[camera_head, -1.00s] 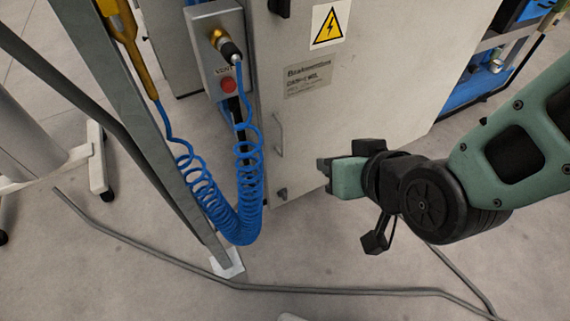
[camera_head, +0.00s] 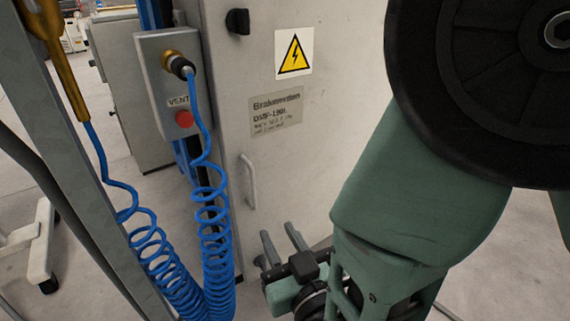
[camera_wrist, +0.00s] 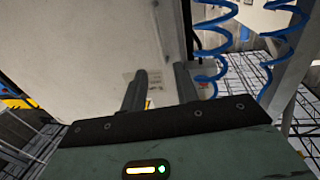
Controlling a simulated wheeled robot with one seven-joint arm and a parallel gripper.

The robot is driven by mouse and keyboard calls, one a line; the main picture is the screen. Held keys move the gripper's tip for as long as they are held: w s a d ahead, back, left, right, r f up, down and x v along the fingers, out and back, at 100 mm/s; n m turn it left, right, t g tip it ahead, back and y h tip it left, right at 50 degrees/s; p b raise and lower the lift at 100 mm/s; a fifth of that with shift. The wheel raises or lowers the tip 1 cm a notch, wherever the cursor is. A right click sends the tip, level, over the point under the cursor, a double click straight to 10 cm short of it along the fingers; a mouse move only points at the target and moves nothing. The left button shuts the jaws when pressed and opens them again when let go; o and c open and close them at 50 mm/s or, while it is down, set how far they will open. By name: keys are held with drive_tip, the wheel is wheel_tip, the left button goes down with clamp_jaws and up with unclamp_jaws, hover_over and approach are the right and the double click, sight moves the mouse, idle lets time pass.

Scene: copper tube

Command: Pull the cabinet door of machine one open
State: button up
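The cabinet door (camera_head: 300,150) is a pale grey panel with a yellow warning sign and a label plate. It looks shut. Its slim vertical handle (camera_head: 248,182) is low near the left edge. My gripper (camera_head: 283,240) is below and to the right of the handle in the head view, fingers pointing up toward the door. The fingers are apart with nothing between them, and the handle is outside them. In the wrist view, my gripper (camera_wrist: 160,85) shows two separated dark fingers before a pale panel (camera_wrist: 80,50). I cannot make out the handle clearly there.
A grey control box (camera_head: 165,85) with a red button stands left of the door. A coiled blue hose (camera_head: 212,230) hangs close left of the handle. A grey metal post (camera_head: 75,150) stands further left. A black knob (camera_head: 238,21) sits high on the door.

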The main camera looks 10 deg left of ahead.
sight(254, 188)
drive_tip(key=b+x, duration=0.2)
drive_tip(key=x, duration=1.1)
drive_tip(key=shift+w+a, duration=0.1)
clamp_jaws()
